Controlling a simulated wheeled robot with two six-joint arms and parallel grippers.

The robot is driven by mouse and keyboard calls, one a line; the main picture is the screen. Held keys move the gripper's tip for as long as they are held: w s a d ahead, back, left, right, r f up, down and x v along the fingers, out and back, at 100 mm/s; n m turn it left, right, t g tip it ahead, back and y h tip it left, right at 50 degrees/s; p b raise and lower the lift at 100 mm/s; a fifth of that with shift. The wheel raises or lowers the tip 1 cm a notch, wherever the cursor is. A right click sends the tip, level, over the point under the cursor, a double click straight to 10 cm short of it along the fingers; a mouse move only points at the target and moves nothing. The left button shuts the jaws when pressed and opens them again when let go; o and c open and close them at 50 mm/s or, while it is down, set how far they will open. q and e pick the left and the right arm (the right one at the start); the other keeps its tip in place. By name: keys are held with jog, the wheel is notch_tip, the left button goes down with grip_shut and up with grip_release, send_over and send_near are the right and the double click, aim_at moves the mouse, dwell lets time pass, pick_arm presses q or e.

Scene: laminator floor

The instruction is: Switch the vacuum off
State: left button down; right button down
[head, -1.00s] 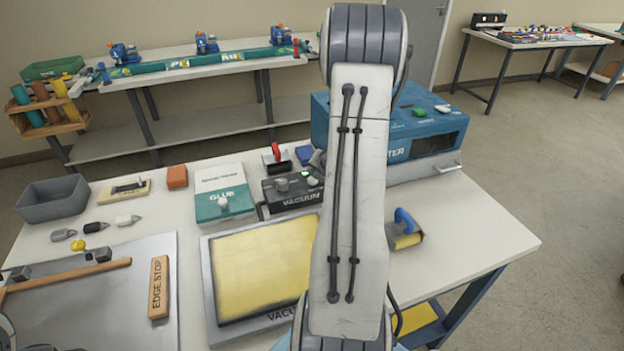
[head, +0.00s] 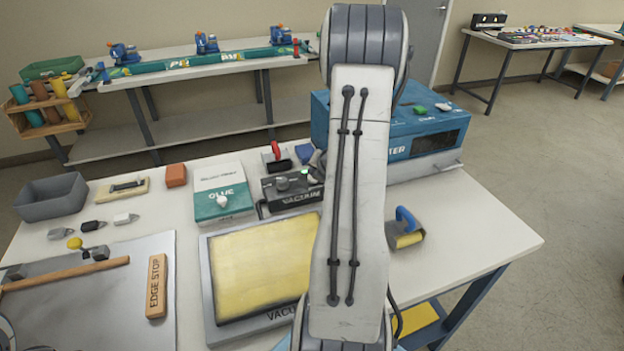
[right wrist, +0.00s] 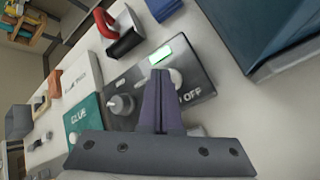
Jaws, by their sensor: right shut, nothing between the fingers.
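The vacuum control box (head: 285,199) is a dark box with "VACUUM" on its front, standing behind the yellow-topped vacuum bed (head: 206,290). In the right wrist view, its dark top (right wrist: 196,76) carries a grey knob (right wrist: 120,104), a lit green indicator (right wrist: 161,55) and the word "OFF". My right gripper (right wrist: 160,76) is shut and empty, its fingertips over the box by a pale round button that they partly cover. I cannot tell whether they touch it. In the head view my right arm hides the gripper and the box's right side.
A red-handled switch block (head: 277,160) stands behind the box, a glue box (head: 222,190) to its left. A blue heater unit (head: 430,135) stands to the right. The table's right corner is clear.

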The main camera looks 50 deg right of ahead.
jog(key=shift+f+b, duration=0.35)
jog(key=shift+b, duration=0.05)
dwell(0.5)
jog(key=shift+r, duration=0.15)
jog(key=shift+r+p, duration=0.6)
jog(key=shift+r, duration=0.1)
jog(key=shift+r, duration=0.1)
notch_tip(320, 180, up, 6)
jog(key=p, duration=0.5)
dwell(0.4)
